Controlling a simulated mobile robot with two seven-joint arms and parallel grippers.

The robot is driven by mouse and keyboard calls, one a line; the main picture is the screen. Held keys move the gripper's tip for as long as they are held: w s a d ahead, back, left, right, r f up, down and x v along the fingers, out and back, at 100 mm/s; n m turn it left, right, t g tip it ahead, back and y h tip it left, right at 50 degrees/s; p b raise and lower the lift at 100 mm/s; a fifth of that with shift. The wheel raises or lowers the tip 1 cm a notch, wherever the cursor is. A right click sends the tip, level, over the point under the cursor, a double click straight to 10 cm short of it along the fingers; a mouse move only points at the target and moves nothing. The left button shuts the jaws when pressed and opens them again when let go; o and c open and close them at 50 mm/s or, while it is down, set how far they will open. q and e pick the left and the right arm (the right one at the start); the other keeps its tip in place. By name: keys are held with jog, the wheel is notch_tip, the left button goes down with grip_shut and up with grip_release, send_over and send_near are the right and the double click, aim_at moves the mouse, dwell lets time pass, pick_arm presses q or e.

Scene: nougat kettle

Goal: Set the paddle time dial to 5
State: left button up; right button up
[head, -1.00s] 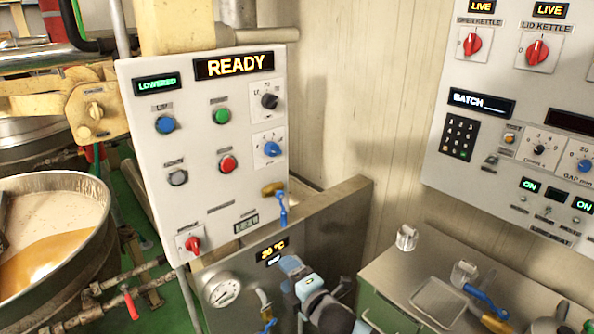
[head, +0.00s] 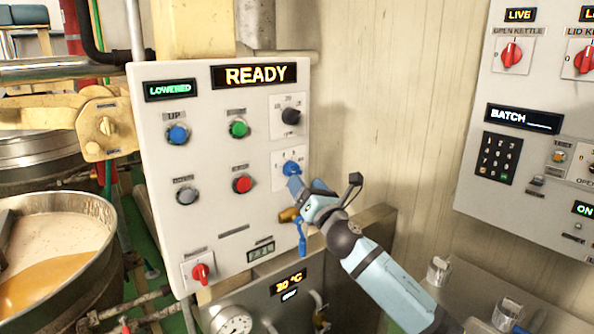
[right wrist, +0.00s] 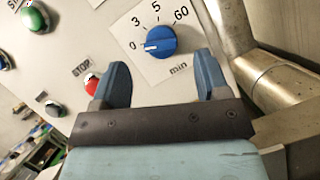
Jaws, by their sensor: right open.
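The paddle time dial is a blue knob on a white plate marked 0, 3, 5, 60 and "min"; it shows large in the right wrist view (right wrist: 160,41), and its white pointer line faces the 0. In the head view the dial (head: 291,168) sits at the right edge of the white panel, partly covered by my gripper. My right gripper (head: 305,187) is in front of it, coming from the lower right. In the right wrist view its two blue fingers (right wrist: 160,66) are apart, just below the knob on either side, with nothing between them. My left gripper is out of view.
A black knob (head: 291,116) is above the dial, a red button (head: 243,184) left of it, and a blue-handled valve (head: 301,238) below. A metal pipe (right wrist: 272,78) runs close by on the right in the wrist view. The panel display reads READY (head: 255,75).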

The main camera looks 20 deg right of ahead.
aim_at(297, 170)
jog(key=x, duration=0.5)
jog(key=shift+w+r, duration=0.1)
jog(key=shift+w, duration=0.2)
jog(key=c, duration=0.9)
